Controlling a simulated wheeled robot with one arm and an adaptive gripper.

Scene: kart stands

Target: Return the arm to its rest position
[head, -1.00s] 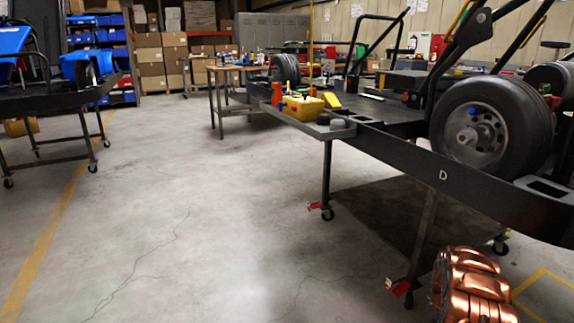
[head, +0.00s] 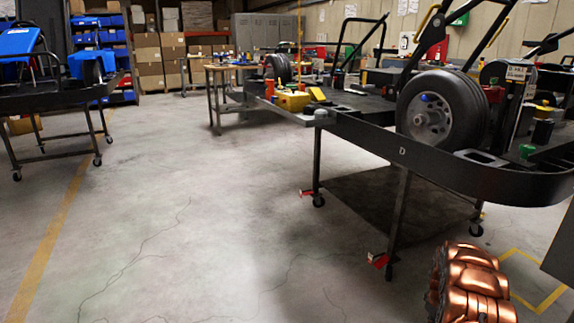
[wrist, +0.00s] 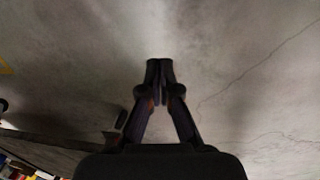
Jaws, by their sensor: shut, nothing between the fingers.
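My gripper (wrist: 159,66) shows in the wrist view with its two dark fingers brought together at the tips. It is shut and holds nothing. Grey concrete floor lies beyond the fingertips. The arm and gripper do not show in the head view; only a copper-coloured segmented part of my body (head: 470,285) shows at the bottom right.
A black kart stand marked D (head: 420,155) with a wheel (head: 440,110) stands at right on castered legs. A wooden table (head: 225,70) is behind it. Another stand (head: 60,97) with blue parts is at left. The floor (head: 200,220) between them is open.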

